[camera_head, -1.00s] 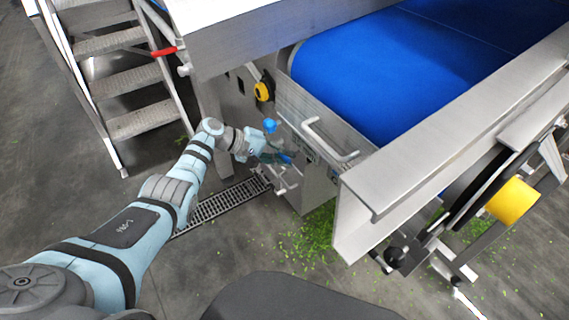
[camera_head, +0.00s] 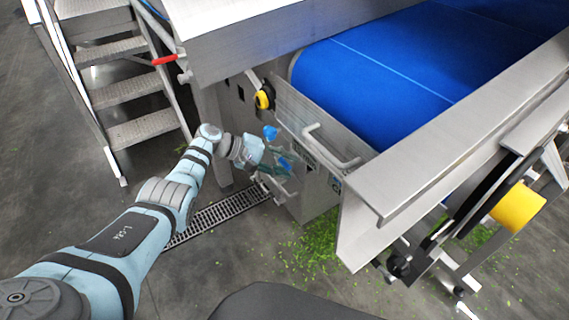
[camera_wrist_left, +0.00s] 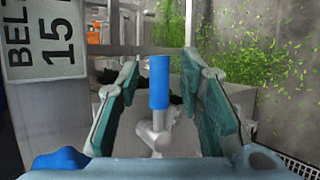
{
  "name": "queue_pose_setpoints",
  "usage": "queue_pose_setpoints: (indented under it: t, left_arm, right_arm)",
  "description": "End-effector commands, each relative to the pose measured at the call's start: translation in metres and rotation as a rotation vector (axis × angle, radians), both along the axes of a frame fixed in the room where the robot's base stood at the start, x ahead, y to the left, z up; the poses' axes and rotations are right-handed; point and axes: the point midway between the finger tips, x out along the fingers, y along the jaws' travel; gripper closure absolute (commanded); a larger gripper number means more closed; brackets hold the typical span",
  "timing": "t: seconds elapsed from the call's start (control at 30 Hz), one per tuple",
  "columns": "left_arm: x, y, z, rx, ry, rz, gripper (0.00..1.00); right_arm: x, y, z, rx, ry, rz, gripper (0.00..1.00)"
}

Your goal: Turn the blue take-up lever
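The blue take-up lever (camera_wrist_left: 159,82) shows in the left wrist view as an upright blue cylindrical grip on a grey metal arm. My left gripper (camera_wrist_left: 160,105) is open, with one teal-padded finger on each side of the lever. Gaps show between the pads and the blue grip. In the head view my left gripper (camera_head: 274,160) is at the side of the conveyor frame, and a small blue part (camera_head: 286,164) shows at its fingers. Another blue knob-like part (camera_head: 270,132) shows just above the gripper. My right gripper is not in view.
The conveyor's blue belt (camera_head: 390,75) and steel frame (camera_head: 440,145) fill the right. A bar handle (camera_head: 330,150) and yellow-black knob (camera_head: 264,98) are near the gripper. A "BELT 15" sign (camera_wrist_left: 45,40) is at left in the wrist view. Steps (camera_head: 125,95) stand left.

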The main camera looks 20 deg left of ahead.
Motion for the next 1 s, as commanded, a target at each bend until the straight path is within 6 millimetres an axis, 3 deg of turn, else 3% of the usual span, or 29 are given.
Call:
queue_pose_setpoints:
  t: [0.27,0.63,1.0]
  left_arm:
    - [-0.005,0.012,0.007,0.003,-0.004,0.003,0.66]
    - [-0.046,0.081,0.055,0.003,-0.001,0.002,0.66]
    - [-0.051,0.090,0.062,0.000,0.000,0.000,0.66]
  right_arm:
    - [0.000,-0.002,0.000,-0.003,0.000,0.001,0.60]
    - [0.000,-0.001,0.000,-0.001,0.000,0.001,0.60]
    - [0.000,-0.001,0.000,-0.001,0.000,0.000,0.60]
